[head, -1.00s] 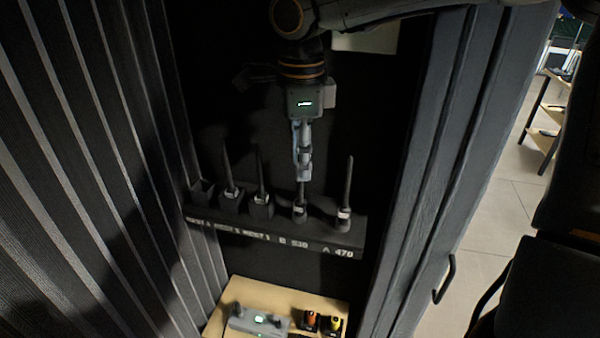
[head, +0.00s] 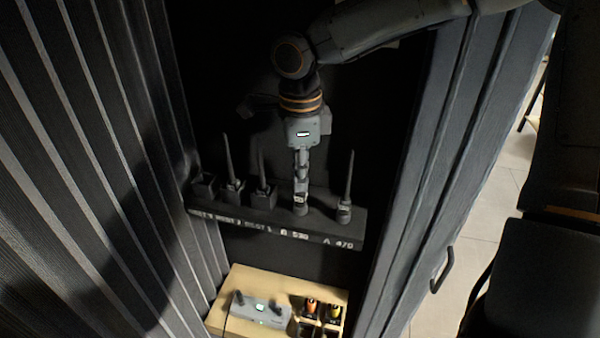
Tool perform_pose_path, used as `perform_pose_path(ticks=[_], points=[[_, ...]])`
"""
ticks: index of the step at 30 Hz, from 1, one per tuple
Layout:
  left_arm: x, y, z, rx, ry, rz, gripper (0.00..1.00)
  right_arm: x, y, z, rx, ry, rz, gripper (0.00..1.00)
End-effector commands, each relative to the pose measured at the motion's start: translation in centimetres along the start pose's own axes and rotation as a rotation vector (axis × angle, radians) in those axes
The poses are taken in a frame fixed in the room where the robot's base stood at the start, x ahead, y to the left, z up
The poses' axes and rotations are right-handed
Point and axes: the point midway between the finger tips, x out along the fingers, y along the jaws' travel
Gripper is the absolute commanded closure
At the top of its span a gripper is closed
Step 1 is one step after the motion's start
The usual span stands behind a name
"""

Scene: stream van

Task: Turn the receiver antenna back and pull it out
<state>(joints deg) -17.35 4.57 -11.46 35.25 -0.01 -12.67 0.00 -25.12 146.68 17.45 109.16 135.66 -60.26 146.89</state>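A dark shelf (head: 275,231) inside the van holds a row of mounts labelled along its front edge. The antenna base marked B 530 (head: 300,203) stands on it, second from the right, and its rod is hidden by my gripper. My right gripper (head: 301,174) points straight down over this base, its narrow fingers around or in front of the rod. I cannot tell whether they are closed on it. The antenna marked A 470 (head: 348,185) stands upright to its right, apart from the gripper. My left gripper is not in view.
Two more upright antennas (head: 231,165) (head: 262,170) and an empty-looking mount (head: 203,187) stand left of the gripper. A wooden tray (head: 225,322) below holds a grey device (head: 259,309) and small orange- and yellow-topped items.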

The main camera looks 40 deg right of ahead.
Motion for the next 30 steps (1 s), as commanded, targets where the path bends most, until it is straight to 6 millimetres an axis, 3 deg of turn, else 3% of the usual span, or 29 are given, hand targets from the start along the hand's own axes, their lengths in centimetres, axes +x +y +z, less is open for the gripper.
perform_pose_path(ticks=[6,11,19,30], points=[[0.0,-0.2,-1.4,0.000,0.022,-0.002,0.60,0.0,0.0,0.0,0.000,0.000,-0.001,1.00],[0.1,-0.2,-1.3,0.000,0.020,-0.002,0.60,0.0,0.0,0.0,0.031,0.000,-0.001,1.00],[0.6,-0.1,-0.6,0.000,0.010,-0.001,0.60,0.0,0.0,0.0,0.269,0.003,-0.001,1.00],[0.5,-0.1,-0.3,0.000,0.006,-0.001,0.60,-0.1,0.0,0.0,0.281,0.003,-0.001,1.00]])
